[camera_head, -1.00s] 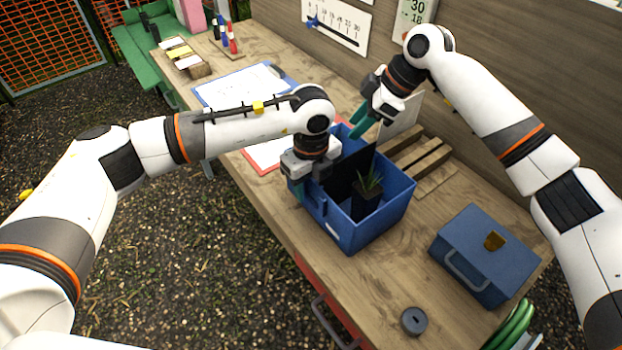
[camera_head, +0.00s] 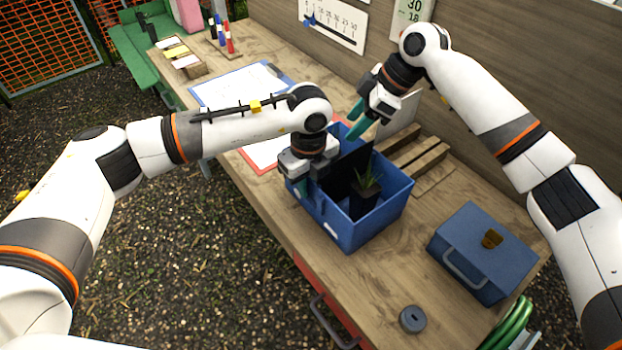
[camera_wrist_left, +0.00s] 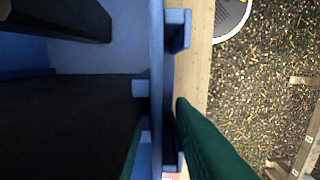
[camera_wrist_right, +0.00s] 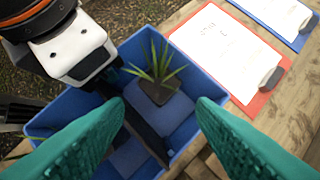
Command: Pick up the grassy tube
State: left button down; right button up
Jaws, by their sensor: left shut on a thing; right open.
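The grassy tube, a dark square pot with spiky green leaves (camera_head: 366,187), stands in the blue crate (camera_head: 372,231) on the workbench. It also shows in the right wrist view (camera_wrist_right: 156,80), between and beyond my fingertips. A black divider panel (camera_head: 346,172) stands beside it in the crate. My left gripper (camera_head: 303,182) is shut on the crate's near-left wall; the left wrist view shows that wall (camera_wrist_left: 157,60) between its green fingers. My right gripper (camera_head: 358,120) is open and empty, above the far side of the crate, apart from the pot.
A blue toolbox (camera_head: 483,252) and a dark round disc (camera_head: 412,319) lie to the right on the bench. Wooden slats (camera_head: 422,158) lie behind the crate. Clipboards (camera_head: 238,88) lie to the left. The wall panel (camera_head: 520,80) rises behind the bench.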

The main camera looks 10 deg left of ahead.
jog(key=shift+o, duration=0.3)
jog(key=a+n+h, duration=0.2)
jog(key=n, duration=0.1)
jog(key=a+n+h, duration=0.1)
jog(key=a+n, duration=0.1)
jog(key=n, duration=0.1)
jog(key=shift+w+a+n+h, duration=0.15)
jog(key=shift+a+n+h, duration=0.15)
jog(key=shift+a+h, duration=0.1)
jog(key=shift+a+r+n+h, duration=0.15)
jog(key=shift+a+n+h, duration=0.35)
jog(key=shift+n+h, duration=0.55)
jog(key=shift+n, duration=0.25)
notch_tip(320, 180, down, 12)
jog(key=shift+r, duration=0.1)
jog(key=c, duration=0.8)
notch_tip(320, 180, up, 18)
jog(key=shift+r, duration=0.1)
jog(key=shift+c, duration=0.2)
pick_arm(q)
jog(key=c, duration=1.2)
grip_release()
pick_arm(e)
jog(key=shift+s, duration=0.2)
